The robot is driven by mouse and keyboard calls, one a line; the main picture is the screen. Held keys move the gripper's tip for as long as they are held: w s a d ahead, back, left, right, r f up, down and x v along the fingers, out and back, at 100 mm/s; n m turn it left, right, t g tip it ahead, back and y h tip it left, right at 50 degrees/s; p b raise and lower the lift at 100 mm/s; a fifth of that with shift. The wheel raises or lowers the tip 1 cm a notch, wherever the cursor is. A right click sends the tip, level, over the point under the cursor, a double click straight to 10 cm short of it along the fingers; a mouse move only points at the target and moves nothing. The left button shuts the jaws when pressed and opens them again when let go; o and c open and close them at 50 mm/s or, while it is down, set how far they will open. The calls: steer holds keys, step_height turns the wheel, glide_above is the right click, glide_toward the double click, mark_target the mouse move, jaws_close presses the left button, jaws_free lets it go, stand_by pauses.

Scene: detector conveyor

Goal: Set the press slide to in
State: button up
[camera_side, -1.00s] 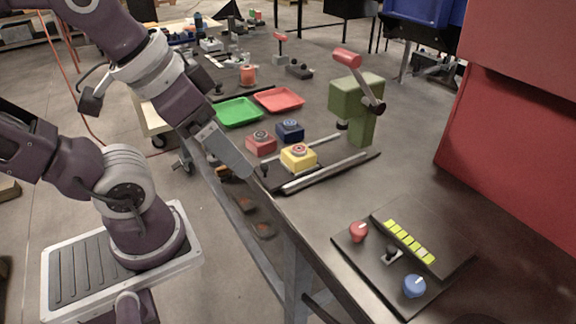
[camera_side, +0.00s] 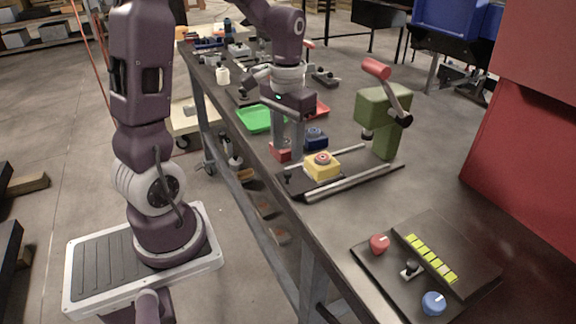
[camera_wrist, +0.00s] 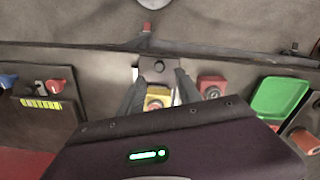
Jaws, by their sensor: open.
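The press slide is a dark plate with a small black knob (camera_side: 287,180) at its table-edge end, set between two pale rails (camera_side: 350,180). A yellow block (camera_side: 322,168) with a red button sits on it, at the end of the rails away from the green press (camera_side: 382,120), not under the press head. The press has a red-handled lever (camera_side: 377,68). My gripper (camera_side: 288,150) is open, fingers downward, above the table by the red block (camera_side: 280,153). In the wrist view the slide's knob (camera_wrist: 158,66) and yellow block (camera_wrist: 157,97) appear between my gripper's fingers (camera_wrist: 157,78).
A blue block (camera_side: 315,139) stands behind the yellow one. Green (camera_side: 258,119) and red (camera_side: 320,108) trays lie farther back. A control panel with a red knob (camera_side: 379,243), a blue knob (camera_side: 433,303) and yellow keys is at the front right. Bare table lies between panel and rails.

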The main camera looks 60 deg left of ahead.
mark_target(288, 171)
step_height(288, 171, down, 6)
steer(key=shift+d+f, duration=0.1)
steer(key=shift+f, duration=0.05)
jaws_close()
stand_by(1.4)
